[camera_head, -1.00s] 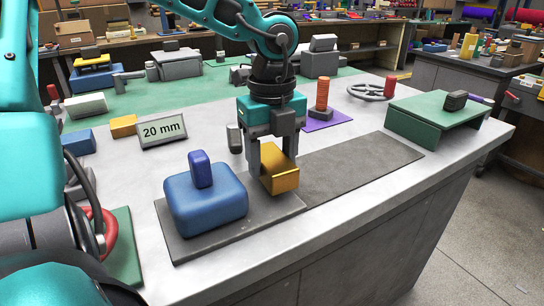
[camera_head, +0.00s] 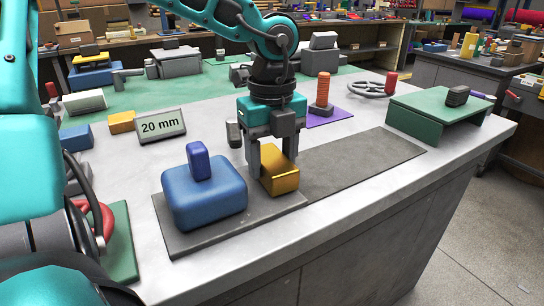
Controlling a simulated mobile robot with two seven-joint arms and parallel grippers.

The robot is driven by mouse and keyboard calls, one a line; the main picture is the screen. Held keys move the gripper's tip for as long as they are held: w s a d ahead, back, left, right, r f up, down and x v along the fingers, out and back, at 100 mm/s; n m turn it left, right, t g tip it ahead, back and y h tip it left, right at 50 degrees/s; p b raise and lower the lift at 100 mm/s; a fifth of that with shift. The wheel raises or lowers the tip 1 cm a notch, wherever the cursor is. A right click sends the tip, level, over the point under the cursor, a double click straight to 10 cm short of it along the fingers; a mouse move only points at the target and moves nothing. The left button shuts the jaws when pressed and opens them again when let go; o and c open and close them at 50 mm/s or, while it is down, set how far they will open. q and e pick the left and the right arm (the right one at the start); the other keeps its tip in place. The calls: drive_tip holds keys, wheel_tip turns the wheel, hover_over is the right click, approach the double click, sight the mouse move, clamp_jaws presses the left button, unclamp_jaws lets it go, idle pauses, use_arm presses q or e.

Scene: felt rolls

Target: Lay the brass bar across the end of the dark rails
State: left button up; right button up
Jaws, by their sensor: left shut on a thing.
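The brass bar (camera_head: 282,183) is a yellow block held between the fingers of my left gripper (camera_head: 272,162), in the middle of the head view. The bar is low over the right end of a dark grey plate (camera_head: 185,240); I cannot tell whether it touches. A flat dark grey strip (camera_head: 360,160) runs from there toward the right. I cannot tell separate rails apart in these dark surfaces. My right gripper is not in view.
A blue rounded block (camera_head: 205,200) with a knob stands on the dark plate, just left of the bar. A "20 mm" sign (camera_head: 161,126) is behind it. A green stand (camera_head: 435,120) is at the right. The dark strip is clear.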

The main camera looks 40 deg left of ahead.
sight(272, 158)
use_arm(q)
drive_tip(key=shift+f+b, duration=0.25)
drive_tip(key=shift+b, duration=0.1)
drive_tip(key=o, duration=1.1)
drive_tip(key=shift+o, duration=1.4)
wheel_tip(272, 158, up, 13)
drive_tip(key=p, duration=0.3)
drive_tip(key=shift+f, duration=0.1)
